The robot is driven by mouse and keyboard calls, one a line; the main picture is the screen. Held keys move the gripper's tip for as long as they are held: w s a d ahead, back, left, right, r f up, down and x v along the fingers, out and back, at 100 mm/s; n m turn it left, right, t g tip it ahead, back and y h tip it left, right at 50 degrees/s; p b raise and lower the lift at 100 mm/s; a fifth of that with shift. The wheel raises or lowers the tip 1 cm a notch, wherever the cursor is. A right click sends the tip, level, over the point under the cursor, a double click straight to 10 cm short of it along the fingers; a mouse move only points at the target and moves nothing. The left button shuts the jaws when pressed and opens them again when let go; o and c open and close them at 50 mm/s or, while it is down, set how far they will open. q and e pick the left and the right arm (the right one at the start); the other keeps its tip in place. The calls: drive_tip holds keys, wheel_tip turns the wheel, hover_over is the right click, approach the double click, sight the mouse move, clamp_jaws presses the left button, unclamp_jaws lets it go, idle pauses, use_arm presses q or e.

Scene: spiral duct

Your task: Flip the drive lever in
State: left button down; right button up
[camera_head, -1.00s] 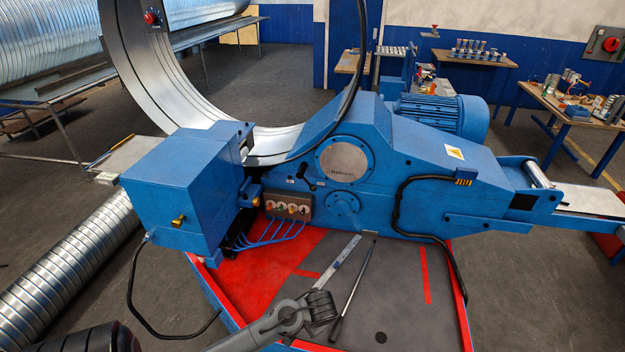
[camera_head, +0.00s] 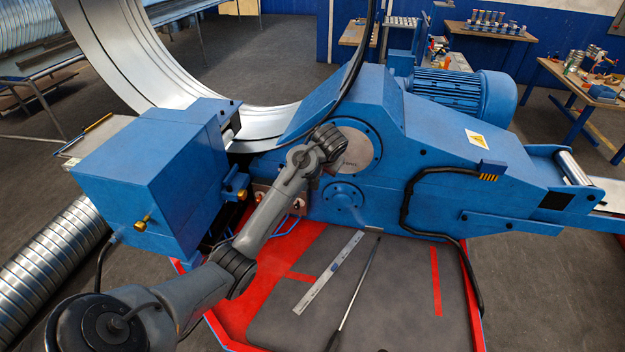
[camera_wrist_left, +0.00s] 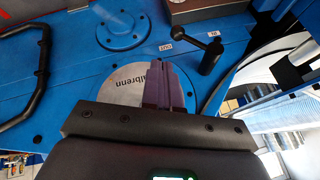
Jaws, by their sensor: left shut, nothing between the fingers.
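The drive lever (camera_wrist_left: 209,55) shows in the left wrist view as a black hub with a short arm, its round knob towards the upper left. Small white labels (camera_wrist_left: 165,46) sit beside it; I cannot read them surely. My left gripper (camera_wrist_left: 165,88) is shut and empty, its purple fingers in front of the round silver plate (camera_wrist_left: 125,84), to the left of and below the lever in that view and apart from it. In the head view my left arm reaches over the blue machine (camera_head: 440,150) and hides the lever and the fingers.
A control panel (camera_head: 264,197) is partly hidden behind my arm. The blue box housing (camera_head: 150,170) stands close on the left, under the large metal ring (camera_head: 120,60). A black hose (camera_head: 408,195) runs along the machine front. A ruler (camera_head: 330,272) and a rod (camera_head: 357,290) lie on the grey mat.

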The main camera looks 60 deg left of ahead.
idle(0.4)
use_arm(q)
drive_tip(key=s+a+p+x, duration=0.1)
drive_tip(key=a+p+x, duration=0.1)
drive_tip(key=x, duration=1.1)
drive_tip(key=shift+s+r, duration=0.2)
drive_tip(key=shift+s, duration=0.1)
